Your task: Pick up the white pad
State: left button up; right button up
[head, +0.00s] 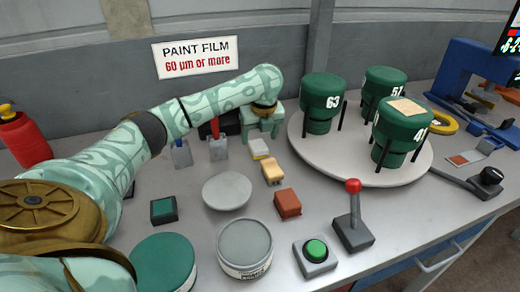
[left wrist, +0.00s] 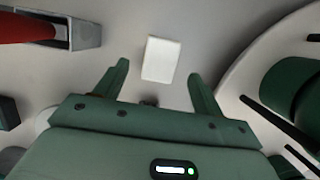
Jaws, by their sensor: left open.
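The white pad (head: 259,148) is a small pale block on the grey table, left of the round turntable. It also shows in the left wrist view (left wrist: 161,60) as a plain white rectangle, slightly tilted. My left gripper (head: 262,133) is open and empty, just behind the pad in the head view. In the left wrist view its two fingers (left wrist: 159,70) point toward the pad, one on each side of its near end, with gaps between. I cannot tell how high the fingertips are above the table. My right gripper is not in view.
A tan block (head: 272,172) and a red-brown block (head: 287,204) lie in front of the pad. The turntable (head: 345,168) bears green canisters at the right. Switches with a blue lever (head: 181,153) and a red lever (head: 217,147) stand left. A silver disc (head: 227,191) lies nearer.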

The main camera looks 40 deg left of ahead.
aim_at(259, 145)
pick_arm(q)
jog(key=b+x, duration=0.2)
jog(key=x, duration=0.2)
jog(key=shift+w+f, duration=0.1)
jog(key=shift+f, duration=0.15)
jog(key=shift+r, duration=0.3)
jog(key=c, duration=1.1)
jog(key=shift+o, duration=0.2)
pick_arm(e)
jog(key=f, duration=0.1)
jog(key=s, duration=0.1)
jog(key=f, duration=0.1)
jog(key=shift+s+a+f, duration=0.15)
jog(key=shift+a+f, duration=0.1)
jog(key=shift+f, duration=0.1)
